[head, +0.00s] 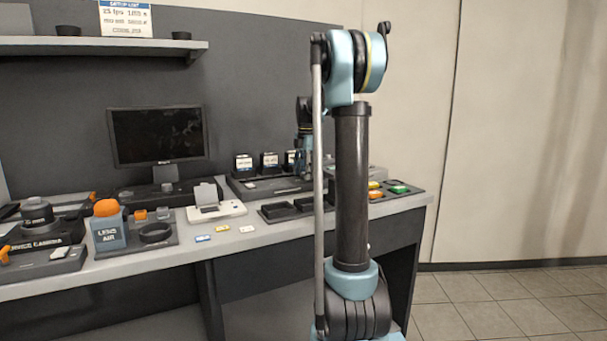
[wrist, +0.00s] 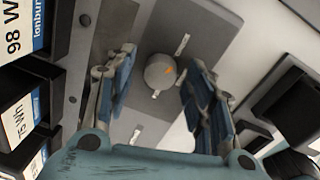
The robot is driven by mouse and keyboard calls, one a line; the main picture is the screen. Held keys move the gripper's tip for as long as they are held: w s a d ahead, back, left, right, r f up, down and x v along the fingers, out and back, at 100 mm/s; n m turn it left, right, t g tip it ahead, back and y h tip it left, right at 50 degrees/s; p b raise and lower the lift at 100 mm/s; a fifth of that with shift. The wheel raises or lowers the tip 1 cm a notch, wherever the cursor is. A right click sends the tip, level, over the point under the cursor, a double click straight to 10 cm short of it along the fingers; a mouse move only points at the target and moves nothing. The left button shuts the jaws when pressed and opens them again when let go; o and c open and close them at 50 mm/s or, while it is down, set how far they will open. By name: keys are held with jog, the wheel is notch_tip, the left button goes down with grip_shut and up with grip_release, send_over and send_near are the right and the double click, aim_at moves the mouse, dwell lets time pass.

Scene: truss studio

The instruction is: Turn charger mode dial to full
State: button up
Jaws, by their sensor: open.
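My gripper (wrist: 160,88) is open, with one blue-padded finger to the left of the dial and one to the right. I see gaps between the fingers and the knob; the height above it is hard to judge. In the head view my gripper (head: 304,165) is mostly behind my arm, over the charger (head: 245,194); the dial is hidden there.
Labelled batteries (wrist: 25,95) stand close on the left in the wrist view. A black slotted tray (wrist: 285,100) lies to the right. In the head view, a white card device (head: 225,212), a monitor (head: 157,135) and coloured buttons (head: 398,189) share the bench.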

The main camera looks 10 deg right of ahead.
jog(key=c, duration=1.1)
jog(key=shift+o, duration=0.2)
jog(key=m, duration=0.6)
jog(key=shift+a+m, duration=0.1)
jog(key=shift+m, duration=0.3)
jog(key=m, duration=0.6)
jog(key=shift+w+h, duration=0.15)
jog(key=shift+h, duration=0.15)
jog(key=m, duration=0.7)
jog(key=shift+w+m, duration=0.1)
jog(key=shift+m, duration=0.2)
jog(key=m, duration=0.3)
jog(key=shift+g, duration=0.3)
jog(key=m, duration=0.4)
jog(key=shift+m, duration=0.4)
